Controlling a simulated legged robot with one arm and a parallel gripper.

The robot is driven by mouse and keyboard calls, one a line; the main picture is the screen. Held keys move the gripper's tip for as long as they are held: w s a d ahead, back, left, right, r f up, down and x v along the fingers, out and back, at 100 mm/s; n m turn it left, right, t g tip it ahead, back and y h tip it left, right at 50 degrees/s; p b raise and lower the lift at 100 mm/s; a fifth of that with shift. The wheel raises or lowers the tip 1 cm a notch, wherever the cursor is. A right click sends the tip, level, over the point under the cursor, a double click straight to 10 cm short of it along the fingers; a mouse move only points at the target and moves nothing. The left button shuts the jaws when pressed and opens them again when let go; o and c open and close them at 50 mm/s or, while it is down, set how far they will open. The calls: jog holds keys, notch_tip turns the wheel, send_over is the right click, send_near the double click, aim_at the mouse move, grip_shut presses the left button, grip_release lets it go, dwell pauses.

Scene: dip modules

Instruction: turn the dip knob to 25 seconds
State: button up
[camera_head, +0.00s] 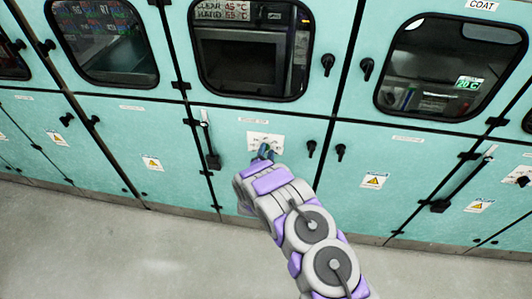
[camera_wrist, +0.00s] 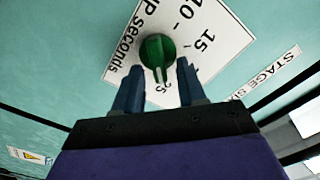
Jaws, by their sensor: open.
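The green dip knob (camera_wrist: 157,48) sits on a white dial plate (camera_wrist: 205,40) in the wrist view. Its pointer ridge points down the picture, toward the number 25. The plate shows "seconds", 10 and 15; part of it is hidden behind the right finger. My gripper (camera_wrist: 160,66) is open, its two dark blue fingers on either side of the knob's pointer, with visible gaps. In the head view my gripper (camera_head: 265,152) is in front of the plate (camera_head: 255,137) on the teal cabinet and hides most of the knob.
Teal cabinet doors (camera_head: 370,205) stand in a row, with black latches and a lever handle (camera_head: 210,145) left of the plate. Another lever handle (camera_head: 465,180) is at the right. A window (camera_head: 250,50) is above. Grey floor (camera_head: 120,245) is clear in front.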

jog(key=shift+s, duration=0.15)
jog(key=s+a+p, duration=0.1)
jog(key=s+p, duration=0.1)
jog(key=s, duration=1.5)
jog(key=shift+a, duration=0.3)
jog(key=shift+w, duration=0.15)
